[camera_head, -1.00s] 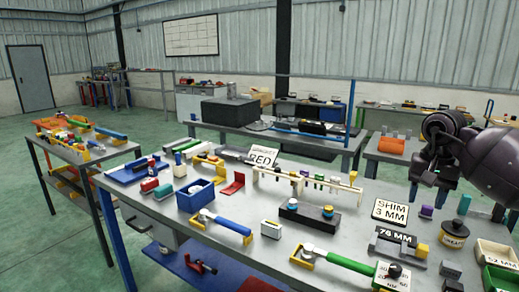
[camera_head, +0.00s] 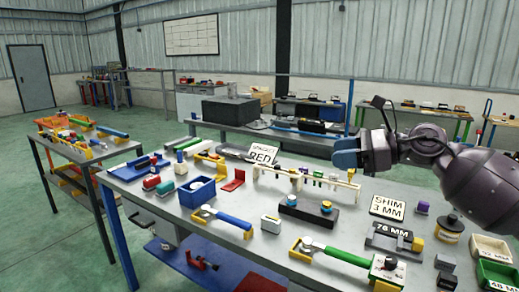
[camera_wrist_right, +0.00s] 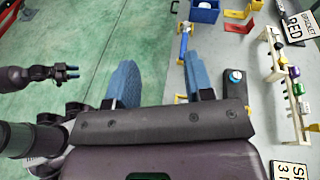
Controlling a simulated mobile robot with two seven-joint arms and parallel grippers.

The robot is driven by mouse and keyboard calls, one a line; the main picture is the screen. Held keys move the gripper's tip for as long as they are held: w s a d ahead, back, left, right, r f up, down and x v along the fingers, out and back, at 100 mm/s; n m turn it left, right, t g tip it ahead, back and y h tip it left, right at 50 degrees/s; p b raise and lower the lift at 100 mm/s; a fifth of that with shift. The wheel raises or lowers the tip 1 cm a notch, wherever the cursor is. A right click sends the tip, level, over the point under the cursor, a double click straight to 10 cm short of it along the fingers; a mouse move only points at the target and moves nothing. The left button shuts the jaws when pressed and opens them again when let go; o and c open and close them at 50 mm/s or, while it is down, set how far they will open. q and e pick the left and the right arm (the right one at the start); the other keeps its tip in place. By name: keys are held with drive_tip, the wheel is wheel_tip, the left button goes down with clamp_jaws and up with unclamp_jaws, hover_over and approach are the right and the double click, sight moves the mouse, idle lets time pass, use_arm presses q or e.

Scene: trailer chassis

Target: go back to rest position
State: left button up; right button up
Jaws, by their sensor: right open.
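My right gripper (camera_head: 347,153) is in the head view, its arm coming in from the right. Its blue fingers are above the far part of the workbench (camera_head: 270,255), apart from the things on it. In the right wrist view the same gripper (camera_wrist_right: 160,82) has its two blue fingers wide apart with nothing between them. Green floor and the bench edge show beyond them. My left gripper (camera_wrist_right: 70,72) shows small at the left of the right wrist view, away from the bench; its jaw gap is too small to judge. It is not in the head view.
The bench holds a blue bin (camera_head: 197,192), a white rack (camera_head: 305,180), a black block (camera_head: 308,213), a SHIM 3 MM sign (camera_head: 387,207) and a black-topped jar (camera_head: 450,228). A side table (camera_head: 75,150) stands left. Green floor is free between them.

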drive_tip(key=s+d+f+n+t+h, duration=0.2)
drive_tip(key=f+n+t+h, duration=0.15)
drive_tip(key=f+n, duration=0.55)
drive_tip(key=s+d+f+n+t+h, duration=0.25)
drive_tip(key=f+n+t, duration=0.25)
drive_tip(key=f+n, duration=0.5)
drive_tip(key=s+d+f+n+t+h, duration=0.1)
drive_tip(key=s+f+n+t+h, duration=0.4)
drive_tip(key=n, duration=0.7)
drive_tip(key=s+d+f+m+g+h, duration=0.1)
drive_tip(key=s+d+f+m+g, duration=0.1)
drive_tip(key=s+f, duration=1)
drive_tip(key=s+d+f+m+g+h, duration=0.1)
drive_tip(key=s+f+m+g, duration=0.4)
drive_tip(key=s+f, duration=0.7)
drive_tip(key=shift+s+d+m+h, duration=0.2)
drive_tip(key=shift+d+m+h, duration=0.2)
drive_tip(key=shift+m+h, duration=0.55)
drive_tip(key=shift+m+g+y, duration=0.25)
drive_tip(key=shift+w, duration=0.1)
drive_tip(key=shift+c, duration=0.5)
